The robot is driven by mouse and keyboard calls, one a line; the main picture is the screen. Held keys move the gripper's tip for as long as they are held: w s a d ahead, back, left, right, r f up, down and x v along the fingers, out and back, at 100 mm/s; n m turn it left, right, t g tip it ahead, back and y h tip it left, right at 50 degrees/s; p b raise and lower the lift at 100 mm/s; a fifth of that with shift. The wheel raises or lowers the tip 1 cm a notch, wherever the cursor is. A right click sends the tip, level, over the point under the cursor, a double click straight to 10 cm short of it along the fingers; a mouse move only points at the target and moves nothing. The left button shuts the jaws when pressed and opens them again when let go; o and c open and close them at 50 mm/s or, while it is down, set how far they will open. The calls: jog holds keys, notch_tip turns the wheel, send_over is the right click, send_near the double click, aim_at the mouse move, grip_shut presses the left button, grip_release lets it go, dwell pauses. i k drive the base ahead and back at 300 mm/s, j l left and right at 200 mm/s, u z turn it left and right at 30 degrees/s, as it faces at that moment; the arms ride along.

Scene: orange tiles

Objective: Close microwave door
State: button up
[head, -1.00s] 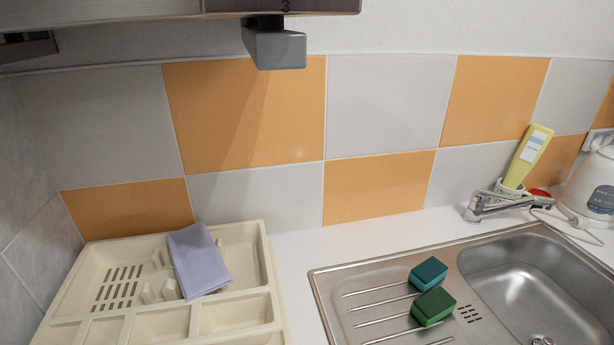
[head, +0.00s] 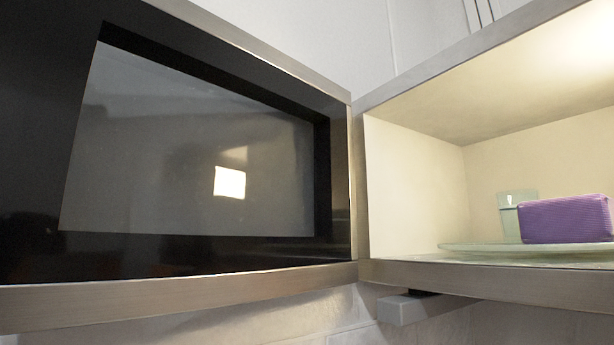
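The microwave door (head: 200,150) fills the left half of the head view. It stands wide open, swung out to the left, with its dark window and steel frame facing me. The microwave (head: 415,185) is on the right, its lit cream cavity showing. Inside, a purple block (head: 565,219) and a small pale greenish glass-like object (head: 517,215) are on or at the glass turntable plate (head: 470,247). The door meets the microwave body near the middle of the picture. My gripper is not in view.
A grey bracket (head: 420,306) sticks out below the microwave. A pale wall (head: 340,40) shows above and behind the door. The space in front of the cavity shows no obstacle.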

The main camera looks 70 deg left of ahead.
aim_at(51, 278)
jog(key=k+j+u, duration=0.1)
jog(key=k+u, duration=0.15)
jog(key=k, duration=0.2)
jog(key=k+j+u, duration=0.2)
jog(key=k, duration=0.2)
jog(key=k+j+u, duration=0.25)
jog(key=k, duration=0.2)
jog(key=j+u, duration=0.25)
jog(key=j, duration=0.15)
